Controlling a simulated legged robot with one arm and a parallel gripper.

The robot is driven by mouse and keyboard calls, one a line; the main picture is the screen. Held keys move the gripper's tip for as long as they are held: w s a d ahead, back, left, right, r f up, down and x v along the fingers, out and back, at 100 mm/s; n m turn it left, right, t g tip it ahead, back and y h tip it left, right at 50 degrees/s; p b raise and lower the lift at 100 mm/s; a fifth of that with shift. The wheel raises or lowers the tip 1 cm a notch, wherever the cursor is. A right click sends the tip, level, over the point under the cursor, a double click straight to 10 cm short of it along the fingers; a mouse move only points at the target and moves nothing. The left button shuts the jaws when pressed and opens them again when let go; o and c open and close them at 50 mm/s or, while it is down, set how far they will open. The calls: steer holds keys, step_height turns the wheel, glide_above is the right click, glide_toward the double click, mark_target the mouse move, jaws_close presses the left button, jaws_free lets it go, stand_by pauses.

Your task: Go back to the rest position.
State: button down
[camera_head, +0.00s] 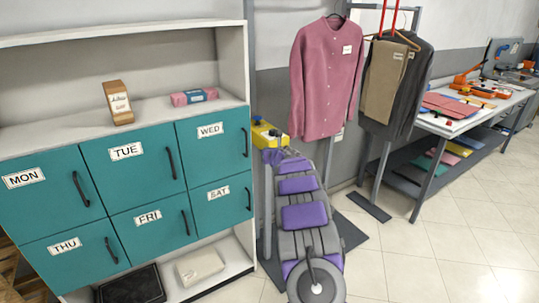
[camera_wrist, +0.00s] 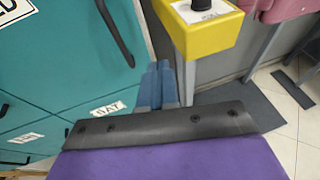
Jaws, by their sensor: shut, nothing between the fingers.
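My gripper (camera_wrist: 158,72) shows in the wrist view as two blue-grey fingers lying side by side, shut with nothing between them. It points forward, between the teal cabinet (camera_wrist: 60,75) on the left and a yellow box with a black knob (camera_wrist: 205,25) on a post. The fingertips appear close to the post in the picture; I cannot tell the gap or whether they touch. In the head view, my grey and purple body and arm parts stretch up the middle toward the yellow box (camera_head: 266,134). The fingers cannot be made out clearly there.
The teal cabinet (camera_head: 128,150) has labelled doors, all shut. A brown box (camera_head: 118,102) and a pink bundle (camera_head: 194,97) rest on its shelf. A pink shirt (camera_head: 328,80) and dark jacket (camera_head: 412,85) hang behind. A worktable (camera_head: 480,112) stands right. Floor at lower right is clear.

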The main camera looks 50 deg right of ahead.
steer(key=s+a+r+m+g+h, duration=0.1)
steer(key=a+r+m+g, duration=0.1)
steer(key=a+r+m, duration=0.3)
steer(key=s+a+r+m+g+h, duration=0.1)
steer(key=s+a+r+m+g, duration=0.1)
steer(key=a+r+m, duration=0.45)
steer(key=s+a+f+m+g+y, duration=0.1)
steer(key=s+a+m, duration=0.2)
steer(key=a, duration=0.5)
steer(key=s+a+f+m+g+y, duration=0.1)
steer(key=s+a+m+g, duration=0.15)
steer(key=a, duration=0.45)
steer(key=s+a+f+m+g+y, duration=0.2)
steer(key=s+a+m, duration=0.2)
steer(key=s+a, duration=0.7)
steer(key=s+a+f+m+g+y, duration=0.2)
steer(key=s+a+m+y, duration=0.1)
steer(key=s+a, duration=0.8)
steer(key=s+a+f+m+g+y, duration=0.2)
steer(key=s+a+m, duration=0.3)
steer(key=s+a, duration=0.6)
steer(key=a+f+y, duration=0.1)
steer(key=a, duration=0.5)
steer(key=shift+s, duration=0.15)
steer(key=shift+f, duration=0.1)
